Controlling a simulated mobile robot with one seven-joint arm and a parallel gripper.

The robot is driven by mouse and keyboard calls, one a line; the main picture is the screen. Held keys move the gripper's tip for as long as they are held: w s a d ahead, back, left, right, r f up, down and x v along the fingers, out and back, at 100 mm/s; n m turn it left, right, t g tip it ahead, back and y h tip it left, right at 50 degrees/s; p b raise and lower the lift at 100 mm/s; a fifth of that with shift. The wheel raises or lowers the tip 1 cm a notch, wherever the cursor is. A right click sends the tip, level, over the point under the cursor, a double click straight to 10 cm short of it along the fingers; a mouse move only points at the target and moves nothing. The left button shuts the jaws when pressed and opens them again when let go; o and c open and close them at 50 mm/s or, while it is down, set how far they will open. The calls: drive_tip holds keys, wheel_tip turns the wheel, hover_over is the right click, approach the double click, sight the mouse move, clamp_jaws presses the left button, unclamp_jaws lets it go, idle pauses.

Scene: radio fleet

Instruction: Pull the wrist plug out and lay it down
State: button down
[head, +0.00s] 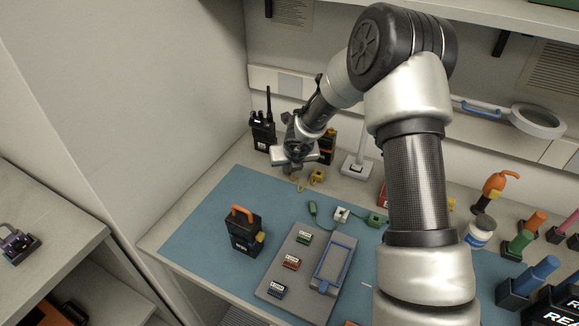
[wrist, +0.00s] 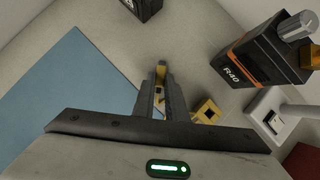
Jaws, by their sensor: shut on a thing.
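My gripper (head: 296,166) is over the far left of the work surface, pointing down. In the wrist view its two fingers (wrist: 159,95) are shut on a slim yellow plug (wrist: 160,70), whose lower part is partly hidden by the fingers. A yellow piece (head: 300,186) also shows below my gripper in the head view. A yellow block with a dark square opening (wrist: 207,111) stands just right of the fingers, apart from the plug; it also shows in the head view (head: 318,175). I cannot tell whether the plug touches the surface.
A blue mat (head: 200,228) has free room at its left. A black radio with an orange handle (head: 244,232), a grey tray (head: 272,290) and a green plug (head: 312,208) are nearer. An R40 radio (wrist: 260,62) stands close right of my gripper; another radio (head: 262,132) stands behind left.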

drive_tip(key=c, duration=1.7)
unclamp_jaws()
drive_tip(key=p+v, duration=0.6)
drive_tip(key=v, duration=1.1)
drive_tip(key=shift+s+d+r+p, duration=0.1)
drive_tip(key=shift+r+p, duration=0.1)
drive_tip(key=shift+p, duration=0.1)
drive_tip(key=shift+r, duration=0.1)
